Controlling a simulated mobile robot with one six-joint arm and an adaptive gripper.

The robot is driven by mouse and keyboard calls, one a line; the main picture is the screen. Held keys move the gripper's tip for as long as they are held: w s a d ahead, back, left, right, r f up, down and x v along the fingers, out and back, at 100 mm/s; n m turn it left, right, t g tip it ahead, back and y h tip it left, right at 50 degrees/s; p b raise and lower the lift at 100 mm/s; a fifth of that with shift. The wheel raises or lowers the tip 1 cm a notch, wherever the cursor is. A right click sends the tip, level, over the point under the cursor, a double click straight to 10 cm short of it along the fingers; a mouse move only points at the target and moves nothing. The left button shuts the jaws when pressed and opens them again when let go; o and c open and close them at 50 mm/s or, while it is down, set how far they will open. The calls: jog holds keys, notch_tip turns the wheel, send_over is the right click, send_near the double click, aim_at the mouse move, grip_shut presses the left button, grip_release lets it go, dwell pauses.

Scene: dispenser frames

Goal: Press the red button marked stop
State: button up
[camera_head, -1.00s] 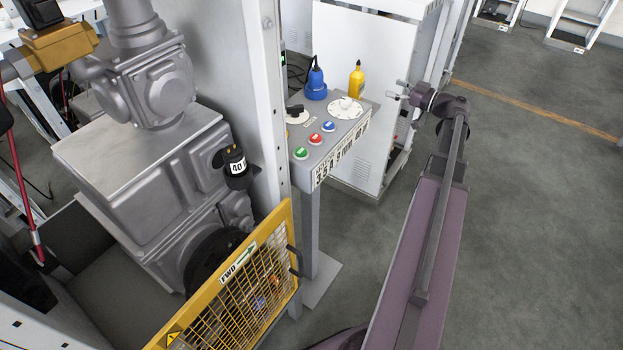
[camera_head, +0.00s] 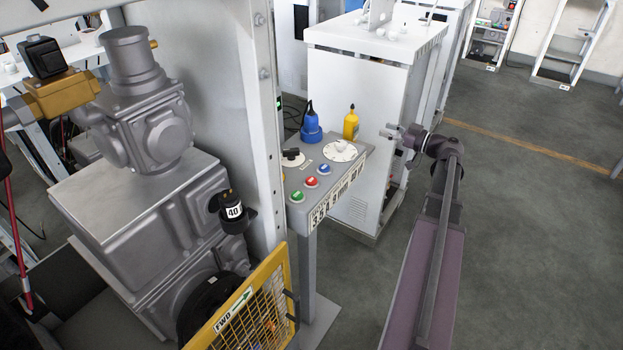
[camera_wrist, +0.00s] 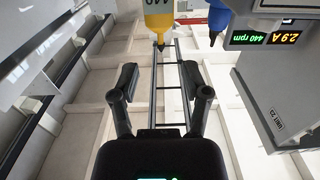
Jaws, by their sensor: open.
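The red button (camera_head: 311,181) sits on the top of a grey control panel (camera_head: 335,182), between a green button (camera_head: 297,196) and a blue button (camera_head: 324,169). Its marking is too small to read. My gripper (camera_head: 389,133) is right of the panel, apart from it, near its far right corner. In the wrist view my gripper (camera_wrist: 165,85) has its two fingers spread with nothing between them. The buttons are not in the wrist view.
A black-handled selector (camera_head: 291,157) and a white dial (camera_head: 340,150) are on the panel. A blue bottle (camera_head: 311,127) and a yellow bottle (camera_head: 351,124) stand behind them. A white cabinet (camera_head: 345,85) rises behind. A yellow guard (camera_head: 255,310) is at front left. Open floor lies right.

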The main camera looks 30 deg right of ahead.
grip_shut()
dwell(1.1)
